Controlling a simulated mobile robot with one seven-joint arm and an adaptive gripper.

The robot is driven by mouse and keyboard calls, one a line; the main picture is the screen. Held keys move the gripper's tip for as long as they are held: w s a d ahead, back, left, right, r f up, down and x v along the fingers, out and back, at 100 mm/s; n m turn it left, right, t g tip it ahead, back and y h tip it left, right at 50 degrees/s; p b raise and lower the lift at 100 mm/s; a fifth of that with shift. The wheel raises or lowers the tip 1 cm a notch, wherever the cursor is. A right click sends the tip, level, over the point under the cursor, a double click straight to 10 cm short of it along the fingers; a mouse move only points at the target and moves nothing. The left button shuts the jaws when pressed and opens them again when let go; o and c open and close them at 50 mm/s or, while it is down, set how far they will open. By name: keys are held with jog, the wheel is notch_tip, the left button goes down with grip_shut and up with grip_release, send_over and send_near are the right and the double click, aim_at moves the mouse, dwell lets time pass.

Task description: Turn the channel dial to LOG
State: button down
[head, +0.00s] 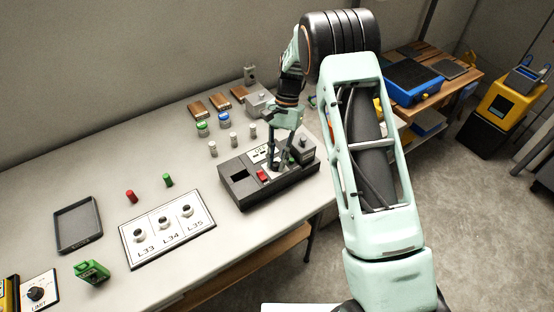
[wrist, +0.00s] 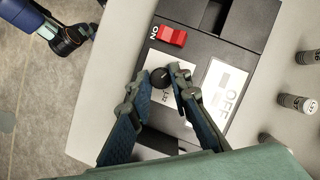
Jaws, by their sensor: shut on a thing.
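The grey device box (head: 240,194) stands on the bench in the head view, with a red switch (head: 262,176) on its top. In the wrist view the same red switch (wrist: 172,36) is marked ON. Below it is a small black dial (wrist: 160,77) on a white plate whose lettering is partly hidden. My gripper (head: 279,163) points down at the box; in the wrist view its fingertips (wrist: 167,78) are shut on the dial, one on each side. The dial's pointer and its marks cannot be read here.
A white panel (head: 140,254) labelled L33, L34, L35 lies left of the box. A LIMIT dial (head: 36,293) and a dark tray (head: 78,222) are farther left. Several small cylinders stand behind the box. A blue toolbox (head: 412,80) is on another table.

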dwell(0.3)
jog(key=c, duration=1.8)
grip_release()
jog(key=shift+o, duration=0.2)
jog(key=v, duration=1.2)
jog(key=shift+d, duration=0.1)
